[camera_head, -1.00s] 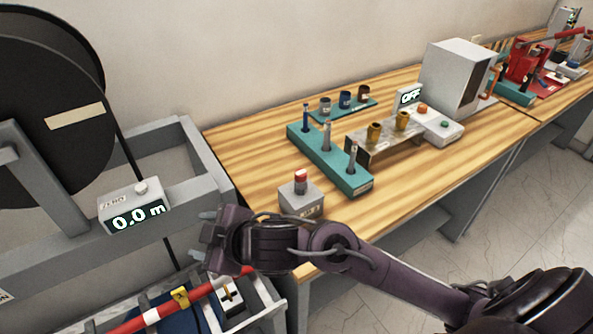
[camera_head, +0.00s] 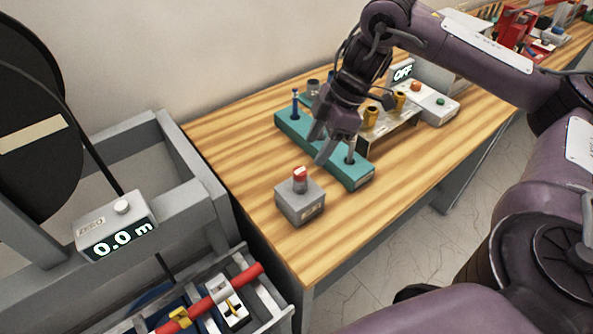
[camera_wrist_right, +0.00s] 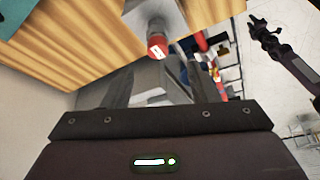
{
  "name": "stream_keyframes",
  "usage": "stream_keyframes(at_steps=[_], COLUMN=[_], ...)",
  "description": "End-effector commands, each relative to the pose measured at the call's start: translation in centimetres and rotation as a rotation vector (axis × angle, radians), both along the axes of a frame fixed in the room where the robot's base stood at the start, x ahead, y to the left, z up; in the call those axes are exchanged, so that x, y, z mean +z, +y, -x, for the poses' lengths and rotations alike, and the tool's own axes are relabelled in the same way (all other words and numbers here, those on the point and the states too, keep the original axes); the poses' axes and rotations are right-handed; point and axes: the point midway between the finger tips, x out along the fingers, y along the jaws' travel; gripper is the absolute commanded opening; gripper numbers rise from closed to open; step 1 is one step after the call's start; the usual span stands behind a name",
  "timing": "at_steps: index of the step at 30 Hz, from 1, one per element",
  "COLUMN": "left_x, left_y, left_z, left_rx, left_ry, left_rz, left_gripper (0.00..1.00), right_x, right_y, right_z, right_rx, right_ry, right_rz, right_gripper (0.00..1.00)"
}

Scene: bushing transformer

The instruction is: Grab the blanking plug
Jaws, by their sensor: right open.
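A red-topped plug (camera_head: 300,174) stands upright in a small grey block (camera_head: 300,203) near the table's left end; it may be the blanking plug, but I cannot read its label. Its red top (camera_wrist_right: 157,46) also shows in the right wrist view, beyond my fingers. My right gripper (camera_head: 318,149) is open and empty, pointing down in front of the teal rack (camera_head: 349,176), behind the grey block and apart from the plug. It hides part of the rack and its pins. A dark gripper, apparently my left (camera_wrist_right: 264,32), shows small in the right wrist view.
A blue pin (camera_head: 295,103) stands on the rack. Brass bushings (camera_head: 370,117) sit on a metal stand behind it, beside a control box (camera_head: 432,107) whose display reads OFF. The wooden tabletop (camera_head: 237,137) is clear left of the rack. A cable-reel frame (camera_head: 197,203) stands at left.

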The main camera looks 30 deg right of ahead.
Motion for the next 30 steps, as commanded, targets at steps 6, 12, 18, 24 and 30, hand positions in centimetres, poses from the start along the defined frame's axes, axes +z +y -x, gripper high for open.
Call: stream_keyframes(at_steps=[6,12,18,24,30], left_x=[-2.3,-2.1,-1.7,-1.7,-1.7], left_y=[0.0,0.0,0.0,0.0,0.0], left_z=[0.3,0.4,0.4,0.4,0.3], left_rx=[0.001,0.002,0.002,0.002,0.002], left_ry=[0.004,0.007,0.007,0.005,0.003], left_rz=[0.0,0.0,0.0,0.0,0.001], left_gripper=[0.36,0.36,0.36,0.36,0.36], right_x=[-2.6,-4.2,-6.5,-6.8,-6.8], right_y=[0.8,1.8,2.7,2.7,2.7], right_z=[-0.3,-1.0,-1.4,-1.5,-1.5], right_rx=[-0.001,0.0,0.0,0.0,0.0], right_ry=[0.003,0.004,0.001,0.0,-0.001], right_rz=[-0.001,0.001,0.0,-0.001,-0.001], right_gripper=[0.54,0.54,0.54,0.54,0.35])
